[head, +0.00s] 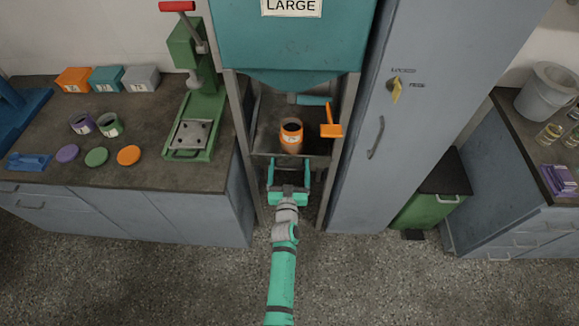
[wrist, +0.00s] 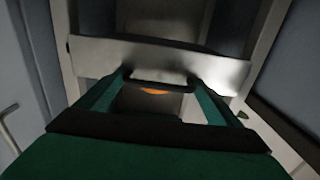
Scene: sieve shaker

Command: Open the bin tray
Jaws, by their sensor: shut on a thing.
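The bin tray (head: 265,143) is a dark, shallow tray low in the frame of the machine with the teal bin labelled LARGE (head: 290,45). An orange cup with a dark opening (head: 291,138) stands on it. In the wrist view the tray's pale metal front (wrist: 110,58) crosses the picture, with a dark handle (wrist: 160,83) on it. My gripper (head: 289,172) is at the tray's front. Its teal fingers lie at both ends of the handle, shut on it. How far the tray is out is hard to tell.
An orange lever (head: 331,122) hangs at the right of the bay. A grey locker (head: 400,150) stands close on the right, and a counter (head: 60,140) with a green press (head: 190,125) is on the left. The speckled floor (head: 180,285) in front is clear.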

